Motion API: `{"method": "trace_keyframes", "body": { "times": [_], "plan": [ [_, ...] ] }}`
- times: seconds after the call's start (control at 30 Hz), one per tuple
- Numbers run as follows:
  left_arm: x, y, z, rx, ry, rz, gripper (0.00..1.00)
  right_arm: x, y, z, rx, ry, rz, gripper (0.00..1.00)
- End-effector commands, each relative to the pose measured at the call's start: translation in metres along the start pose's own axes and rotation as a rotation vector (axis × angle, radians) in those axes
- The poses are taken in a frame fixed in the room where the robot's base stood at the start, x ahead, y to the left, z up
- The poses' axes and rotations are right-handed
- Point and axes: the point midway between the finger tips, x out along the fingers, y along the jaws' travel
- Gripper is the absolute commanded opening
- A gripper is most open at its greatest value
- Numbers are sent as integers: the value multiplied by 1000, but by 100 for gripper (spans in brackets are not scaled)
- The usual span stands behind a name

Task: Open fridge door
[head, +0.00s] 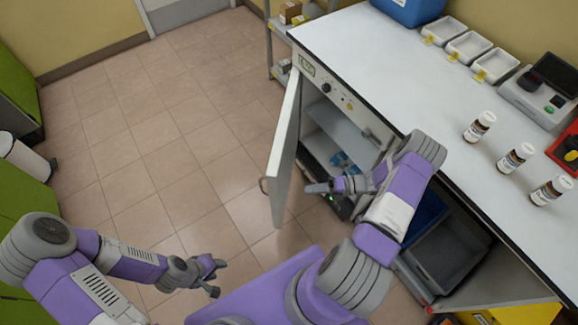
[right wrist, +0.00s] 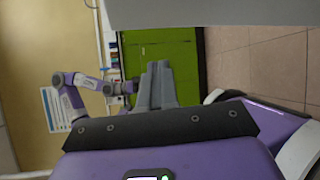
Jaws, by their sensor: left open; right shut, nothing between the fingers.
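The fridge door (head: 286,140) stands open in the head view, swung out to the left of the fridge (head: 328,88). Its handle (head: 263,185) is on the outer face, near the free edge. A shelf (head: 338,126) and blue-and-white items (head: 344,161) show inside. My right gripper (head: 308,187) is shut and empty, in the opening on the door's inner side; I cannot tell whether it touches the door. In the right wrist view its closed fingers (right wrist: 159,80) lie below a pale panel (right wrist: 210,12), probably the door. My left gripper (head: 218,277) is open and empty over the floor.
The white counter (head: 400,70) above the fridge holds several trays (head: 468,47), brown bottles (head: 515,157) and a grey instrument (head: 540,95). A grey bin (head: 450,260) sits beneath it. The tiled floor (head: 150,130) left of the door is clear.

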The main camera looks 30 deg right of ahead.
Motion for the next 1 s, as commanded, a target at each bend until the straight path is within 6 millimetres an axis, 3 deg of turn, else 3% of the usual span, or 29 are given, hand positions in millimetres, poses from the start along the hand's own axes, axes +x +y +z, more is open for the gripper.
{"method": "trace_keyframes", "body": {
  "times": [0.03,0.1,0.2,0.3,0.47,0.8,1.0],
  "plan": [
    [-5,2,0,0,0,0,43,-20,6,12,63,-75,35,0],
    [-7,2,0,0,0,0,43,-39,12,23,126,-145,84,0],
    [-8,3,0,0,0,0,43,-54,17,31,176,-199,129,0],
    [-8,3,0,0,0,0,43,-55,19,35,193,-216,147,0],
    [-6,2,0,0,0,0,43,-32,22,40,194,-213,148,0],
    [2,-1,0,0,0,0,43,38,30,55,192,-210,147,0],
    [7,-3,0,0,0,0,43,66,33,62,191,-212,144,0]
  ]
}}
